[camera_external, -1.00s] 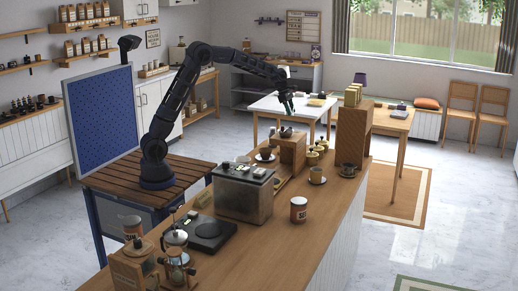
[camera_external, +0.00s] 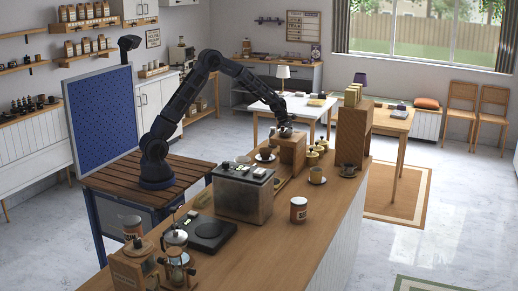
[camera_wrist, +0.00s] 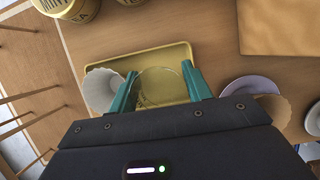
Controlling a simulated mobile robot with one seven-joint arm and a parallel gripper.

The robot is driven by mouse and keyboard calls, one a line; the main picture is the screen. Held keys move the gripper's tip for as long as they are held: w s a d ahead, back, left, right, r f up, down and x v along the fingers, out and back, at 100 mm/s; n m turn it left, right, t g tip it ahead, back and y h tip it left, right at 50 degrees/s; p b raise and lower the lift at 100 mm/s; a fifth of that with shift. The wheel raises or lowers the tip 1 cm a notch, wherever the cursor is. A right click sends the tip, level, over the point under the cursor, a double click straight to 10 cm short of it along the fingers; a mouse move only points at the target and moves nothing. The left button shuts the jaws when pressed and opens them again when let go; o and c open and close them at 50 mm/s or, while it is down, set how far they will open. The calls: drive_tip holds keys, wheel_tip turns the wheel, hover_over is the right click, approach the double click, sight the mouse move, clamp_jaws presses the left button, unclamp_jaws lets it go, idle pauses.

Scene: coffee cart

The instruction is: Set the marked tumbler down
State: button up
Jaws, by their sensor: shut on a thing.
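My gripper (camera_wrist: 160,90) is shut on a clear glass tumbler (camera_wrist: 160,82), with one teal finger on each side. I cannot tell whether the tumbler's base touches the tray. A pale fluted cup (camera_wrist: 100,90) stands close by the left finger. In the external view my gripper (camera_external: 285,127) is low over the wooden block (camera_external: 292,151) on the counter, and the tumbler is too small to make out.
Right of the tray are a saucer (camera_wrist: 247,85) and a fluted cup (camera_wrist: 277,108). Tins (camera_wrist: 72,8) stand at the wrist view's top left. A wooden box (camera_wrist: 285,27) is at its top right.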

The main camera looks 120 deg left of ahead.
drive_tip(key=shift+f, duration=2.8)
drive_tip(key=shift+f, duration=0.1)
drive_tip(key=o, duration=0.7)
drive_tip(key=v, duration=1.2)
